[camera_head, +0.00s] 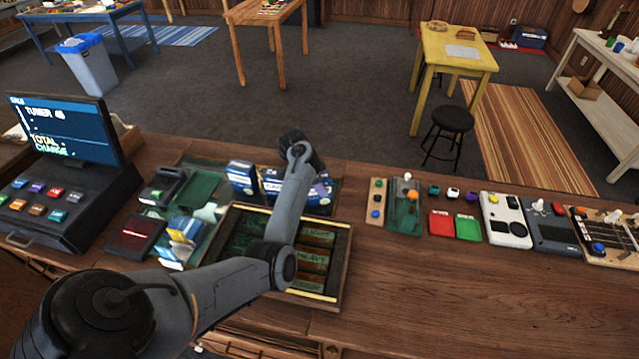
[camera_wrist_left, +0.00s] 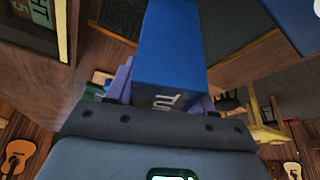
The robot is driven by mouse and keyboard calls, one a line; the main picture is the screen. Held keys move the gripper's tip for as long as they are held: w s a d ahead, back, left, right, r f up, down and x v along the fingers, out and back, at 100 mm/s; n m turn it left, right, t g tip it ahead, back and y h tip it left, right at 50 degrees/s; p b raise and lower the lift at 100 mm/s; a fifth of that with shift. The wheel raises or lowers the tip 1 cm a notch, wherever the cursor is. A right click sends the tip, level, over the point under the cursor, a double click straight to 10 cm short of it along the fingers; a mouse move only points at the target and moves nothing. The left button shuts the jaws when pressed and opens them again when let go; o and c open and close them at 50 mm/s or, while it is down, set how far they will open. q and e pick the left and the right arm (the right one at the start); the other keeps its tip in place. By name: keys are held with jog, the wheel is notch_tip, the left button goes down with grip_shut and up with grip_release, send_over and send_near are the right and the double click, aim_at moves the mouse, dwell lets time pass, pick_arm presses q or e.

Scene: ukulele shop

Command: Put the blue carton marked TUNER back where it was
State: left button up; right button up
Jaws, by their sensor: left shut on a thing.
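The blue TUNER carton (camera_wrist_left: 172,50) is large in the left wrist view, with part of its white lettering showing. My left gripper (camera_wrist_left: 165,90) is shut on it, its purple fingers at the carton's sides. In the head view my left arm reaches across the counter and over the wooden tray. There the gripper (camera_head: 324,178) is mostly hidden behind my own wrist, just beyond the tray, and the held carton (camera_head: 320,198) shows in part. I cannot tell whether the carton touches the counter. My right gripper is not in view.
Other blue-and-white cartons (camera_head: 242,176) stand left of my wrist. The wooden tray (camera_head: 343,270) with labelled slots lies under my arm. A cash register (camera_head: 65,150) stands at left. Pedals and small coloured parts line the counter's right; the front middle of the counter (camera_head: 430,290) is clear.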

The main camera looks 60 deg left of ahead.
pick_arm(q)
jog(key=shift+f, duration=0.15)
jog(key=o, duration=1.1)
jog(key=shift+r, duration=0.35)
jog(key=v, duration=1.1)
jog(key=shift+s+r, duration=0.2)
jog(key=shift+r, duration=0.15)
